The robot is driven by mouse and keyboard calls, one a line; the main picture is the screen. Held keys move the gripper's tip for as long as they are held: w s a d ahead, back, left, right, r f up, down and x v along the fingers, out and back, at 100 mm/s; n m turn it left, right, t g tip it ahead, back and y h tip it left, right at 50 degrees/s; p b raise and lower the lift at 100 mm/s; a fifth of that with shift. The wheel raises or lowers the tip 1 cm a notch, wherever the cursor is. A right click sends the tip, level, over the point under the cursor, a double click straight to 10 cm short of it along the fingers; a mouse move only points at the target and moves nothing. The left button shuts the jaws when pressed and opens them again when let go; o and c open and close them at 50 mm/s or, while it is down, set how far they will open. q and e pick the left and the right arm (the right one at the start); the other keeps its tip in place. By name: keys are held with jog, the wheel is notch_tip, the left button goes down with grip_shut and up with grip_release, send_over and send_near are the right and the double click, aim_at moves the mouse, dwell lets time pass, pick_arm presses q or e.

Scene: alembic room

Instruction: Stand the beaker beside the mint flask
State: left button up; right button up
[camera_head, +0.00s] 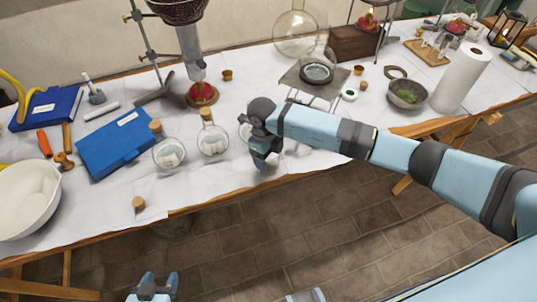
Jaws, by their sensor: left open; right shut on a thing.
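My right gripper (263,161) is over the front part of the table, right of two corked flasks, and points down. It is shut on a clear glass vessel (244,131), which seems to be the beaker; the gripper and arm hide most of it. Two round clear flasks with corks stand upright to its left, a nearer one (169,153) and one closer to the gripper (212,139). Both hold something whitish; I cannot tell which is the mint flask. My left gripper (152,288) is open and empty at the bottom edge, in front of the table.
A blue book (113,149) lies left of the flasks, with a white bowl (28,198) further left. A loose cork (138,204) lies near the front edge.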

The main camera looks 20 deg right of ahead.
jog(key=shift+f, duration=0.25)
jog(key=shift+f, duration=0.1)
jog(key=shift+f, duration=0.15)
jog(key=o, duration=0.9)
jog(key=shift+o, duration=0.2)
